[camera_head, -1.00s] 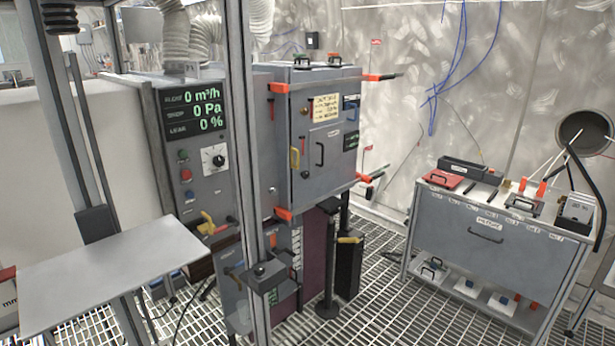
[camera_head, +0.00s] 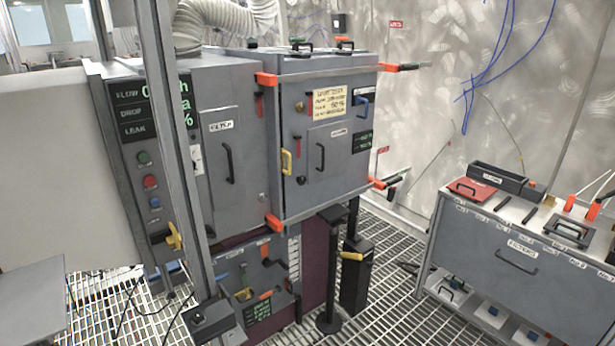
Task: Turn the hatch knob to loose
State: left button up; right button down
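The grey cabinet (camera_head: 280,215) stands left of centre. Its right section carries a panel with a black handle (camera_head: 321,157), which looks like a closed hatch. A small dark round knob (camera_head: 301,180) sits at the panel's lower left, and a small brass-coloured knob (camera_head: 299,106) sits above it. I cannot tell for sure which of them is the hatch knob, nor read its setting. A yellow handle (camera_head: 286,162) is at the left of the panel. Neither of my grippers is in view.
A slanted post (camera_head: 175,140) crosses in front of the cabinet's left part. A grey workbench (camera_head: 520,250) with a red item (camera_head: 473,188) on top stands at the right. Grated floor (camera_head: 395,300) lies open between bench and cabinet. A pale table (camera_head: 32,300) is at the lower left.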

aim_at(301, 179)
jog(key=i+l+u, duration=0.1)
jog(key=l, duration=0.25)
jog(key=i+l, duration=0.35)
jog(key=i+l+u, duration=0.15)
jog(key=l, duration=0.2)
jog(key=i+l+u, duration=0.1)
jog(key=i+l, duration=0.15)
jog(key=l, duration=0.15)
jog(key=i+l+u, duration=0.1)
jog(key=l, duration=0.3)
jog(key=i+l, duration=0.25)
jog(key=l, duration=0.15)
jog(key=i+l+u, duration=0.15)
jog(key=l, duration=0.25)
jog(key=i+l+u, duration=0.1)
jog(key=l, duration=0.35)
